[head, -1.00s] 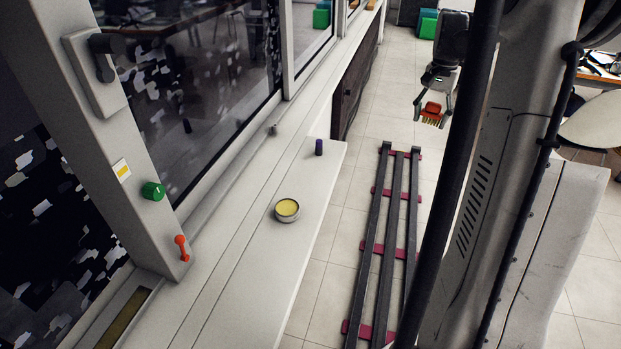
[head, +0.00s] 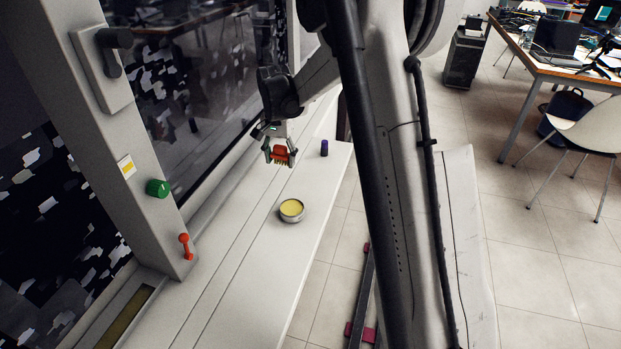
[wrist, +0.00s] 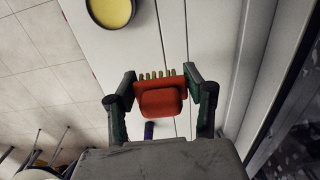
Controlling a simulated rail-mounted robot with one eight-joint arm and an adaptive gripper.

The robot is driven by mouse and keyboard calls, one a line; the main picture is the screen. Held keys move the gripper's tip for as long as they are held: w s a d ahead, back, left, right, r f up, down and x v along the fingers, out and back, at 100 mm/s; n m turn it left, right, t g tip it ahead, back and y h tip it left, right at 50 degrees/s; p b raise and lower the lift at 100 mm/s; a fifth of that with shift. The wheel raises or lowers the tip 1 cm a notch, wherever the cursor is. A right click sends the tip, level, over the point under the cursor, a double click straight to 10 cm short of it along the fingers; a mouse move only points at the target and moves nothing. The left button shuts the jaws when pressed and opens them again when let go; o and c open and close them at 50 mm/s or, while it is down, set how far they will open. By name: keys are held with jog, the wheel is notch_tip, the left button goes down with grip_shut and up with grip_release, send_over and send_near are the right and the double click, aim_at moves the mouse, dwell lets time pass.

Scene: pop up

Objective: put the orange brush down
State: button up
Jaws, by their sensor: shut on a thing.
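The orange brush (head: 281,153) has a blocky orange back and pale yellow bristles that point down in the head view. My gripper (head: 279,152) is shut on it and holds it over the white ledge (head: 255,262), near the window side. In the wrist view the orange brush (wrist: 160,98) sits between the two fingers of my gripper (wrist: 160,95), with its bristles towards the top of the picture. I cannot tell for sure whether the bristles touch the ledge.
A round tin with yellow content (head: 291,209) stands on the ledge, nearer the camera than the brush. A small dark purple cylinder (head: 324,147) stands right of the brush. A green knob (head: 157,188) and red lever (head: 185,245) are on the window frame. The ledge's near part is clear.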

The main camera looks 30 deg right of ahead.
jog(key=shift+w+f, duration=0.1)
jog(key=shift+f, duration=0.2)
jog(key=b, duration=0.3)
send_over(310, 178)
notch_tip(310, 178, down, 7)
jog(key=shift+r, duration=0.2)
jog(key=shift+f+b, duration=0.8)
jog(key=shift+f, duration=1.15)
jog(key=shift+f, duration=0.2)
jog(key=o, duration=1.2)
